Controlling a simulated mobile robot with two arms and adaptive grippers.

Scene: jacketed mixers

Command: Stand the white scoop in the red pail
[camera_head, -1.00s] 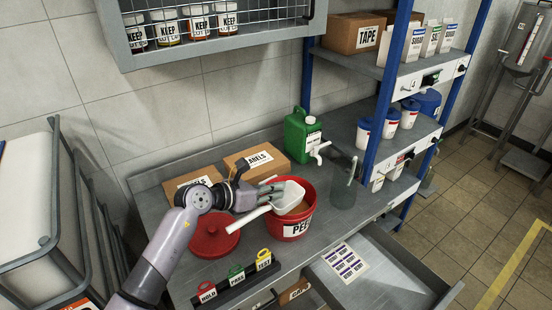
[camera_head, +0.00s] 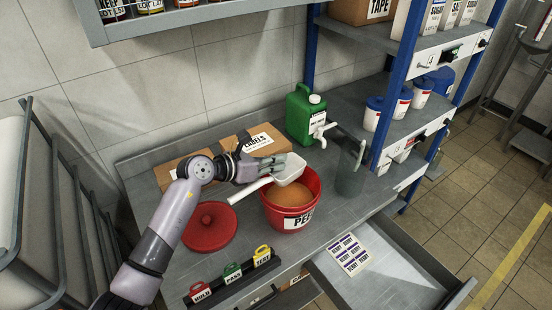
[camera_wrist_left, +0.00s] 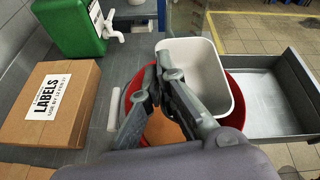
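The white scoop (camera_head: 288,170) is in my left gripper (camera_head: 272,163), above the back rim of the red pail (camera_head: 312,188). Its handle (camera_head: 250,191) points to the lower left, outside the pail, so it lies far from upright. In the left wrist view the scoop's bowl (camera_wrist_left: 208,70) is beside my left fingers (camera_wrist_left: 160,90), which close on it near the handle end; the exact contact is hidden. The pail (camera_wrist_left: 233,118) shows below the scoop. Orange-brown contents are visible in the pail. My right gripper is not in view.
A red lid (camera_head: 210,226) lies left of the pail. Cardboard boxes (camera_head: 258,143) and a green canister (camera_head: 302,112) stand behind. A clear grey container (camera_head: 350,175) stands to the right. A tag rack (camera_head: 235,277) and an open drawer (camera_head: 395,270) are in front.

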